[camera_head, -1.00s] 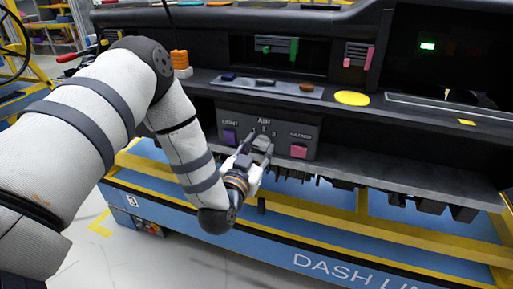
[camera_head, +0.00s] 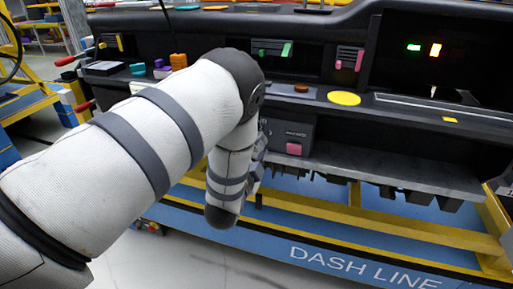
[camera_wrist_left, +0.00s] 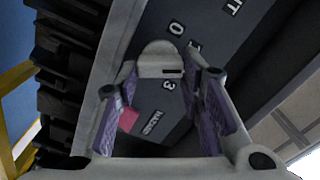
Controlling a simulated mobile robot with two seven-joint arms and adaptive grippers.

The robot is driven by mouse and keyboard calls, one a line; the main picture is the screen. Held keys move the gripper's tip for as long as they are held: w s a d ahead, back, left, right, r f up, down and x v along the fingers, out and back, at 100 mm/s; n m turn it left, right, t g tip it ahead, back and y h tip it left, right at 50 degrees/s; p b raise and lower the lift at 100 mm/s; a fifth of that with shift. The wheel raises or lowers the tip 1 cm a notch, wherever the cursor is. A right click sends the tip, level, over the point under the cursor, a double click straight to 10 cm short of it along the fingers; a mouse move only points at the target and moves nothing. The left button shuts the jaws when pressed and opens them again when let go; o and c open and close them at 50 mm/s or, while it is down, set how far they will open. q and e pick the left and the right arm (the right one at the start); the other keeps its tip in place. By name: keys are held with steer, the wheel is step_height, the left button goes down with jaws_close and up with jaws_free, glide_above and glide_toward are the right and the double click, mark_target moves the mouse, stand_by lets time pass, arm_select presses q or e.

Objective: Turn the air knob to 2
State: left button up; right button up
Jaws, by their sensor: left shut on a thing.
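The air knob (camera_wrist_left: 160,55) is a light grey, round-topped knob on the dark control panel (camera_wrist_left: 205,25), seen in the left wrist view. A dark mark on it lies on the side near the printed 3; I cannot tell its exact setting. My left gripper (camera_wrist_left: 162,75) has its purple-padded fingers on either side of the knob and is shut on it. In the head view my left gripper (camera_head: 258,160) is mostly behind my own arm, which also hides the knob. My right gripper is not in view.
The pink hazard button (camera_head: 294,149) is just right of my gripper, and it also shows in the left wrist view (camera_wrist_left: 128,120). A shelf with a yellow disc (camera_head: 344,98) is above the panel.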

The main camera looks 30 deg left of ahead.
arm_select(q)
steer(key=m, duration=0.5)
steer(key=shift+f, duration=0.1)
steer(key=shift+m, duration=0.3)
stand_by(0.4)
steer(key=o, duration=1.2)
steer(key=shift+c, duration=0.2)
steer(key=v, duration=1.2)
